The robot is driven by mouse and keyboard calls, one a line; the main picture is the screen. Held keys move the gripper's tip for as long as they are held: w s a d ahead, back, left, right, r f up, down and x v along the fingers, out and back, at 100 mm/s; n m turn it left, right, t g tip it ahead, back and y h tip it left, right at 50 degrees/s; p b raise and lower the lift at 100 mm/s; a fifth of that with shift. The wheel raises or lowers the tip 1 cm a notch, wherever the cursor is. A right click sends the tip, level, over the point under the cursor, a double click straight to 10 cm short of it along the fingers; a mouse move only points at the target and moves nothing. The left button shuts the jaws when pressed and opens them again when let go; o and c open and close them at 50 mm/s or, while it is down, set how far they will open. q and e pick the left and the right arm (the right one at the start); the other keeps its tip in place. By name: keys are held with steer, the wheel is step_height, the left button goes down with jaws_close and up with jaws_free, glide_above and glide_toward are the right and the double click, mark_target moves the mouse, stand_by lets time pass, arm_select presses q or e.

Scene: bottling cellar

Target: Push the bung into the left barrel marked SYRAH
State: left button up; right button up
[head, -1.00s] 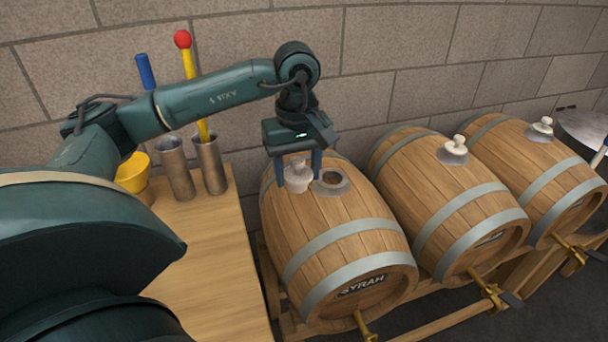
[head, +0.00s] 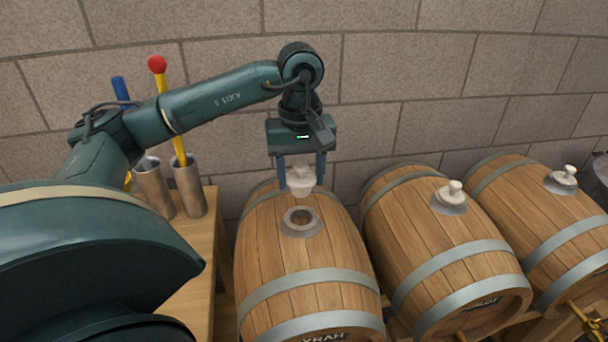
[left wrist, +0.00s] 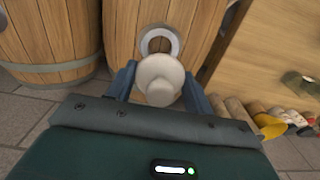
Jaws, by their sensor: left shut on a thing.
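My left gripper (head: 301,178) is shut on the white bung (head: 302,181) and holds it above the left barrel (head: 310,262), whose label shows part of SYRAH. The open bung hole (head: 300,220), with its grey metal ring, is nearer the camera than the bung in the head view. In the left wrist view the bung (left wrist: 160,79) sits between the fingers, and the hole (left wrist: 158,42) shows beyond it, partly covered by the bung. My right gripper is not in view.
The middle barrel (head: 425,240) and right barrel (head: 540,215) each have a white bung seated on top. A wooden table (head: 200,260) with metal cups (head: 188,188) holding blue and red-topped yellow tools stands at left. A stone wall (head: 400,60) is behind.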

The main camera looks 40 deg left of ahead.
mark_target(300, 195)
arm_select(q)
steer(key=shift+f, duration=0.1)
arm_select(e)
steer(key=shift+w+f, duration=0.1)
arm_select(q)
steer(key=shift+f+b, duration=0.7)
steer(key=shift+f, duration=0.1)
step_height(300, 195, down, 3)
steer(key=shift+f+b, duration=0.2)
steer(key=shift+b, duration=1.05)
steer(key=shift+f+b, duration=0.55)
steer(key=shift+f, duration=0.1)
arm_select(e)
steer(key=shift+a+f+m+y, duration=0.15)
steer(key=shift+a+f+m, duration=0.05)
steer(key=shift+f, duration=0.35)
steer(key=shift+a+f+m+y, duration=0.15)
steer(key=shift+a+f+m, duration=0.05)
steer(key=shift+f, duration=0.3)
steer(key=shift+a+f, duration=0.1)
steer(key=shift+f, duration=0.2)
arm_select(q)
steer(key=shift+f+b, duration=0.95)
steer(key=shift+b, duration=0.05)
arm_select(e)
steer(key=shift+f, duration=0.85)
